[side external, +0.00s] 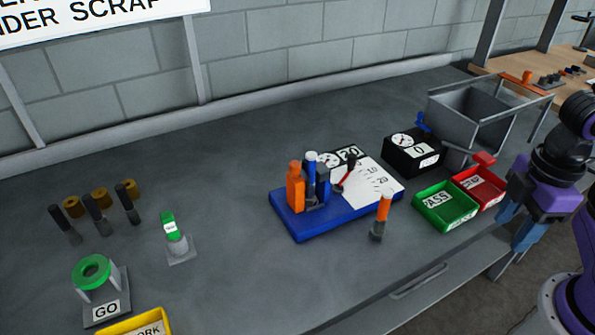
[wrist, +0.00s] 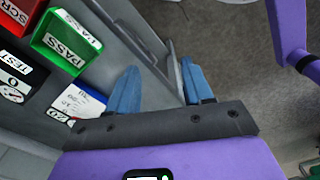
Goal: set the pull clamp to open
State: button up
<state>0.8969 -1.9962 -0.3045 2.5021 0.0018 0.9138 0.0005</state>
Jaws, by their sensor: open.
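A tester with a blue base (side external: 305,229) stands mid-bench in the side external view. It carries an upright orange part (side external: 295,188), dark blue blocks, a white-topped post (side external: 311,168) and a white scale plate (side external: 368,188) with a dark pointer. The pull clamp seems to be among these upright parts; I cannot tell which part it is or how it is set. My gripper (side external: 516,226) is open and empty at the right, beyond the bench's front edge and well apart from the tester. Its two blue fingers also show in the wrist view (wrist: 160,87).
A green PASS bin (side external: 446,207) and a red scrap bin (side external: 480,187) lie between my gripper and the tester. A black gauge box (side external: 411,153) and grey bin (side external: 468,115) stand behind. An orange-topped post (side external: 381,217) stands in front of the tester.

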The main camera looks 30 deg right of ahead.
dwell(0.5)
notch_tip(320, 180, up, 15)
jog(key=n, duration=0.4)
send_over(295, 163)
jog(key=shift+g, duration=0.3)
notch_tip(295, 163, down, 17)
jog(key=shift+f, duration=0.2)
grip_shut()
